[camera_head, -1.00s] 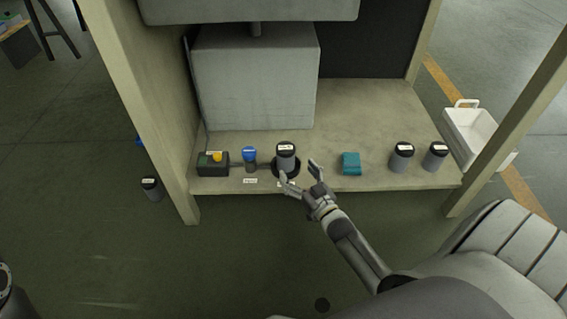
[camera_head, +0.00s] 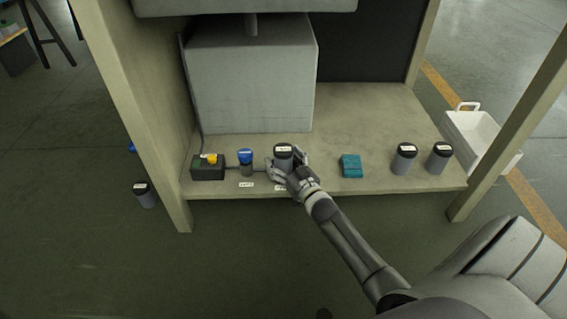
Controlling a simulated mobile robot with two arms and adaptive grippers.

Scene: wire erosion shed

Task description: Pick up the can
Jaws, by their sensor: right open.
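A grey can with a black lid and white label (camera_head: 284,153) stands upright near the front edge of the shelf. My right gripper (camera_head: 285,169) is at this can, with its fingers open on either side of the can's body. The fingers hide the can's lower part, and I cannot tell whether they touch it. Two similar cans, one (camera_head: 404,158) and another (camera_head: 438,158), stand at the shelf's right end. A further similar can (camera_head: 145,195) stands on the floor at left. My left gripper is not in view.
The shelf (camera_head: 370,115) also holds a blue-topped container (camera_head: 246,161), a dark box with a yellow button (camera_head: 208,166) and a teal block (camera_head: 350,166). A large grey block (camera_head: 250,85) stands behind. Posts flank the shelf; a white basket (camera_head: 480,140) is at right.

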